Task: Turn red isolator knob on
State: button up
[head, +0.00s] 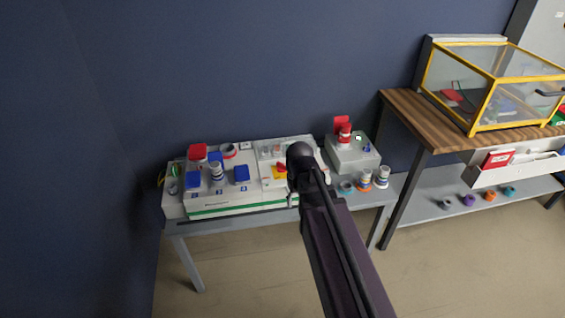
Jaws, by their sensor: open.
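A red knob on a yellow plate (280,171), which looks like the isolator, sits on the light panel section of the long box on the bench. My arm's dark wrist is just to its right in the picture and partly covers that panel. A small part of my gripper (293,199) shows below the wrist, near the panel's front edge. It is open, and I see nothing held in it. The knob's exact angle is too small to tell. Contact between gripper and knob cannot be made out.
The long socket box (205,203) carries red and blue covers at left. A grey box (352,158) with a red fitting stands at right, with several ringed plugs (365,180) before it. A wooden table (405,108) holds a yellow-framed clear case (490,90). Floor in front is clear.

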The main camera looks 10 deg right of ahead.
aim_at(283, 164)
jog(key=w+r+n+p, duration=0.3)
jog(key=w+r, duration=0.1)
jog(key=w, duration=0.7)
jog(key=w+r+n+p, duration=0.4)
jog(key=w, duration=0.8)
jog(key=shift+d, duration=0.15)
jog(key=shift+w+f, duration=0.1)
jog(key=shift+f, duration=0.05)
notch_tip(283, 164, down, 13)
jog(key=b, duration=1.3)
jog(key=shift+f+b, duration=0.2)
jog(key=shift+b, duration=0.1)
grip_shut()
